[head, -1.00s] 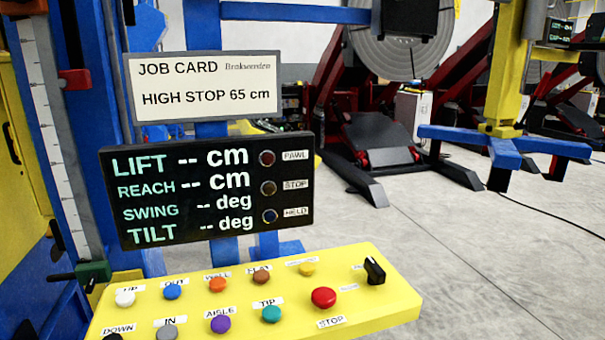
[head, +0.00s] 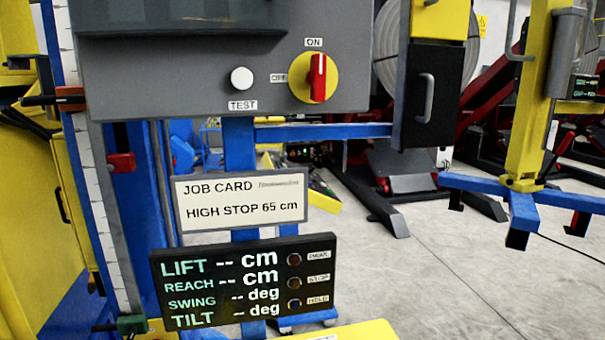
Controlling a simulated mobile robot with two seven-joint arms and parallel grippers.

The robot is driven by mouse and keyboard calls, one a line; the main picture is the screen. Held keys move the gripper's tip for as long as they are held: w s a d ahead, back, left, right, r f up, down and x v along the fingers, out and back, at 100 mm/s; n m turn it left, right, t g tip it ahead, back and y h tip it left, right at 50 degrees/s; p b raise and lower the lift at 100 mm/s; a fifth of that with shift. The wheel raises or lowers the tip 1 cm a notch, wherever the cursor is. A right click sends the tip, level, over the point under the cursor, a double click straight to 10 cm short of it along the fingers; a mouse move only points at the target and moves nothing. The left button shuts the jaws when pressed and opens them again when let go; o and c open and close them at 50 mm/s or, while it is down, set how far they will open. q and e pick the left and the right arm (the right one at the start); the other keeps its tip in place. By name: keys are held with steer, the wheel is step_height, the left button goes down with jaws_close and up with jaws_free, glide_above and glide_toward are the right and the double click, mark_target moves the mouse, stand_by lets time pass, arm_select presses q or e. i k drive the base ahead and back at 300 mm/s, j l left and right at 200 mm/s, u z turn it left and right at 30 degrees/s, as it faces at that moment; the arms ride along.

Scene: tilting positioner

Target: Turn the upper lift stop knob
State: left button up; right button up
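An orange-red block (head: 70,97) sits high on the white graduated scale (head: 95,190) at the left, with a dark knob or handle (head: 38,100) sticking out to its left. It looks like the upper lift stop. A red block (head: 121,163) sits beside the scale below it. A green block (head: 131,323) with a dark knob (head: 104,327) is at the scale's lower end. The job card (head: 240,200) reads HIGH STOP 65 cm. Neither of my grippers is in view.
A grey box (head: 200,60) carries a red switch (head: 318,78) and a white TEST button (head: 242,78). The display (head: 215,302) shows dashes for lift, reach, swing and tilt. A yellow console (head: 360,331) edges in below. Blue arms (head: 480,186) stand right; open floor lies between.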

mark_target(74, 98)
steer(key=u, duration=1.3)
steer(key=k+j+u, duration=0.15)
steer(key=u, duration=0.2)
